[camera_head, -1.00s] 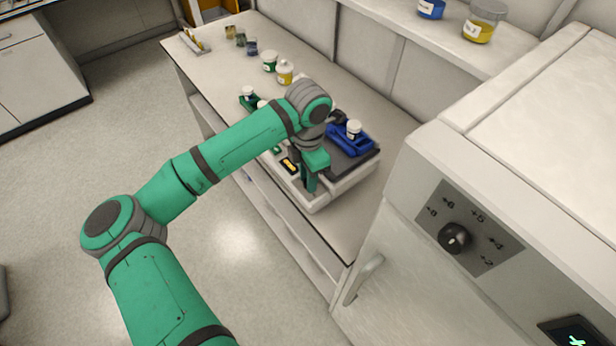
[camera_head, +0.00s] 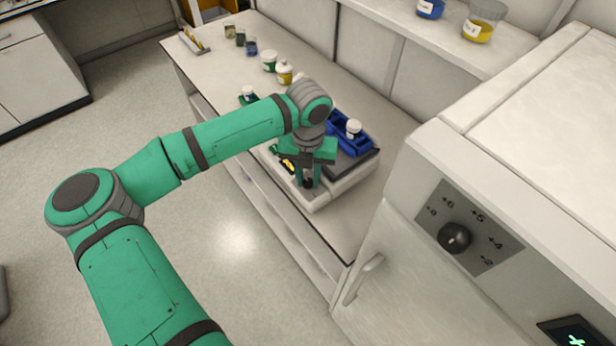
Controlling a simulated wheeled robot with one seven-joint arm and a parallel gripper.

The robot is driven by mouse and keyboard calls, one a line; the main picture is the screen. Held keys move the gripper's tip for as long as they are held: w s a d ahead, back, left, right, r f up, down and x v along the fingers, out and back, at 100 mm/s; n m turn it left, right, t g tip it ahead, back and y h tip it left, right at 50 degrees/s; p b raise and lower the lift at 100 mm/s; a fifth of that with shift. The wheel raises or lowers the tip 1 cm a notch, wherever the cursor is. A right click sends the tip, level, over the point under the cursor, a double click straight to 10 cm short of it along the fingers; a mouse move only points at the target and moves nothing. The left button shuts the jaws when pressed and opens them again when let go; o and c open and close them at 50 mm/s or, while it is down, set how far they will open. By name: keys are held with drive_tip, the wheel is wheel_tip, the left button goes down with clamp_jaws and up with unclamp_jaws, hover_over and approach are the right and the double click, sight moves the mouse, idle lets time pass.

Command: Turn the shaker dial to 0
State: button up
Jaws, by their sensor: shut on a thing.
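The shaker (camera_head: 345,188) is a white box with a dark top plate on the bench, partly hidden behind my arm. A blue rack (camera_head: 352,143) holding a white-capped jar sits on its plate. My gripper (camera_head: 308,181) points down at the shaker's front panel, with its two green fingers shut around the small dark dial (camera_head: 308,184). The fingers hide most of the dial, and its marks and setting cannot be read. A yellow-lit display (camera_head: 288,165) shows just left of the fingers.
A large white cabinet with its own black knob (camera_head: 454,238) and a door handle (camera_head: 364,279) stands at the right. Several jars, including a yellow one (camera_head: 284,73), stand on the bench behind my arm. The floor at left is clear.

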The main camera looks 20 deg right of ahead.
sight(308, 182)
drive_tip(key=shift+n, duration=1.2)
drive_tip(key=shift+r+n, duration=0.1)
drive_tip(key=shift+n, duration=0.2)
drive_tip(key=shift+w, duration=0.1)
drive_tip(key=o, duration=0.8)
wheel_tip(308, 182, up, 11)
drive_tip(key=shift+f, duration=0.15)
